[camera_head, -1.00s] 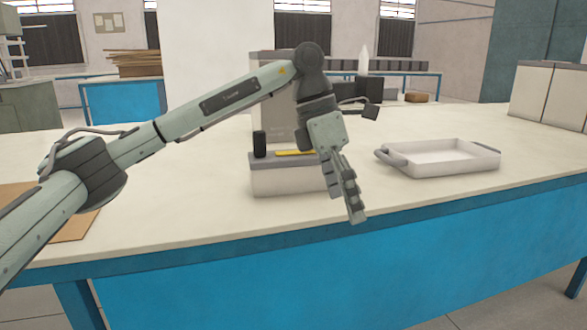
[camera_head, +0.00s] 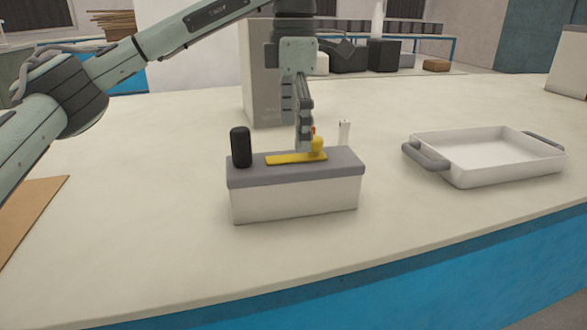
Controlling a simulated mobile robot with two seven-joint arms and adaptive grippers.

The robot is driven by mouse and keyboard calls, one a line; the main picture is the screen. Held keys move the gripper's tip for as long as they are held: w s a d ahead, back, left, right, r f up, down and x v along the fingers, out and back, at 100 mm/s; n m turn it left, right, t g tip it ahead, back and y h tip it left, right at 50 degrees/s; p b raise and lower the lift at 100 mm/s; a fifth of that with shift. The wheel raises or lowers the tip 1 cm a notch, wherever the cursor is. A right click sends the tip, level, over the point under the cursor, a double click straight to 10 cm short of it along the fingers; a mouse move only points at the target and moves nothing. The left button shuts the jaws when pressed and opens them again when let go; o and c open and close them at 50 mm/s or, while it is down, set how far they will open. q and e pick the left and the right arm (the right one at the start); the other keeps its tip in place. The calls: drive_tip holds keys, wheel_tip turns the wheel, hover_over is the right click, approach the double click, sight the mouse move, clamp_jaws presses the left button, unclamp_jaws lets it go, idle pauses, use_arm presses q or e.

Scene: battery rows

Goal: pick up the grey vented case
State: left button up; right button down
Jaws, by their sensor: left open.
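A tall grey case (camera_head: 262,75) stands upright on the table behind my left gripper, which hides part of it. Faint marks show low on its front, but I cannot make out vents clearly. My left gripper (camera_head: 299,138) points down, open, in front of the case and over a white box with a grey lid (camera_head: 295,198). Its fingertips are close to a yellow piece (camera_head: 290,158) on that lid; I cannot tell whether they touch. My right gripper is not in view.
A black cylinder (camera_head: 240,147) stands on the lid, and a small white upright item (camera_head: 344,132) shows near its back edge. A white tray with grey handles (camera_head: 470,178) lies to the right. Dark boxes (camera_head: 384,55) stand at the back.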

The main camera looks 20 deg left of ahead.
sight(293, 157)
use_arm(q)
drive_tip(key=f, duration=0.3)
drive_tip(key=shift+s+f, duration=0.15)
drive_tip(key=shift+s, duration=0.25)
drive_tip(key=f, duration=0.4)
drive_tip(key=shift+s, duration=0.2)
drive_tip(key=c, duration=1.6)
drive_tip(key=shift+d, duration=0.1)
